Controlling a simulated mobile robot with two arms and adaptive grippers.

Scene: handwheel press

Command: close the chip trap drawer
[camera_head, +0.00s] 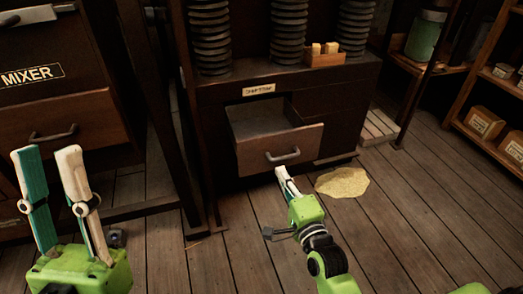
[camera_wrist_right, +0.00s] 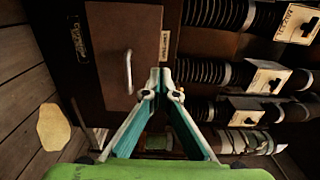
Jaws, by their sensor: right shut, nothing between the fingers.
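The chip trap drawer (camera_head: 252,152) stands pulled out of the dark cabinet, below a label (camera_head: 258,90), with its inside showing. Its front has a grey bar handle (camera_head: 283,156). In the right wrist view the drawer front (camera_wrist_right: 115,80) and its handle (camera_wrist_right: 128,72) lie left of the fingertips. My right gripper (camera_head: 281,172) is shut and empty, just below and in front of the handle; whether it touches the drawer I cannot tell. Its fingertips meet in the wrist view (camera_wrist_right: 160,74). My left gripper (camera_head: 44,152) is open and empty at the lower left, away from the drawer.
A pale yellow pile (camera_head: 342,182) lies on the plank floor right of the drawer. A mixer cabinet (camera_head: 75,115) stands at the left. A small wooden box (camera_head: 325,59) sits on the cabinet ledge. Shelves (camera_head: 490,110) stand at the right. Floor in front is mostly clear.

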